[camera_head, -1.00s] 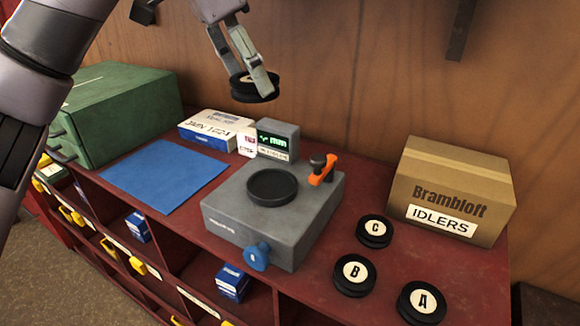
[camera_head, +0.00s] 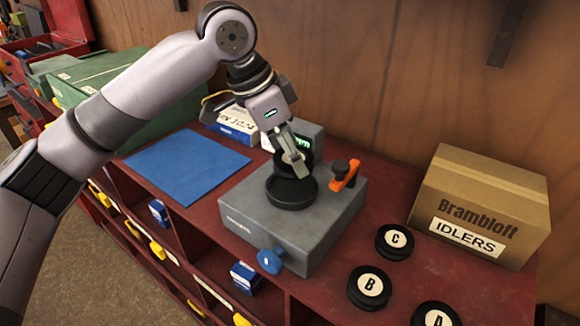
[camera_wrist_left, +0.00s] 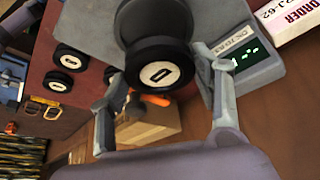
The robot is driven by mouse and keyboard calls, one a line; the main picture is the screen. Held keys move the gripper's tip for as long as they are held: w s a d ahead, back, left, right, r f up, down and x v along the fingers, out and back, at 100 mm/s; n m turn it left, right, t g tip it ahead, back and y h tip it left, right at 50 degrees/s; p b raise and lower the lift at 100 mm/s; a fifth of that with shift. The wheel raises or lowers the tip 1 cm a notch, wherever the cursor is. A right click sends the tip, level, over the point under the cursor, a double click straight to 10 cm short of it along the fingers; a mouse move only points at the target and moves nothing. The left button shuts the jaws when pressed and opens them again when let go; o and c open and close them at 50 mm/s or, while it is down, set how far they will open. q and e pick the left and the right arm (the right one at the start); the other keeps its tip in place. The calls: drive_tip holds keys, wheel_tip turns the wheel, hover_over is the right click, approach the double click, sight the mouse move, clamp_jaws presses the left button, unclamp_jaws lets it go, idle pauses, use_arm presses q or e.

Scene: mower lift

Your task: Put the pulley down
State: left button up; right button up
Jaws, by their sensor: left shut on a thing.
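My left gripper (camera_head: 292,158) is shut on a black pulley (camera_head: 281,173) with a pale face, low over the round black dish (camera_head: 292,197) on the grey tester. In the left wrist view the pulley (camera_wrist_left: 158,62) reads D and sits between the two fingers. The dish (camera_wrist_left: 150,20) shows just beyond it; whether they touch I cannot tell. The grey tester (camera_head: 246,213) has a blue knob (camera_head: 269,261) in front and an orange lever (camera_head: 344,175) at its back right. My right gripper is not in view.
Pulleys C (camera_head: 395,241), B (camera_head: 369,288) and A (camera_head: 436,315) lie on the red bench right of the tester. An IDLERS carton (camera_head: 480,205) stands behind them. A blue mat (camera_head: 187,165) lies left. A small display box (camera_head: 310,140) stands close behind the dish.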

sight(289, 170)
use_arm(q)
drive_tip(key=shift+f, duration=0.35)
wheel_tip(289, 170, down, 3)
drive_tip(key=shift+f+p, duration=0.2)
drive_tip(key=shift+p, duration=0.2)
drive_tip(key=shift+f, duration=0.1)
drive_tip(key=o, duration=1.5)
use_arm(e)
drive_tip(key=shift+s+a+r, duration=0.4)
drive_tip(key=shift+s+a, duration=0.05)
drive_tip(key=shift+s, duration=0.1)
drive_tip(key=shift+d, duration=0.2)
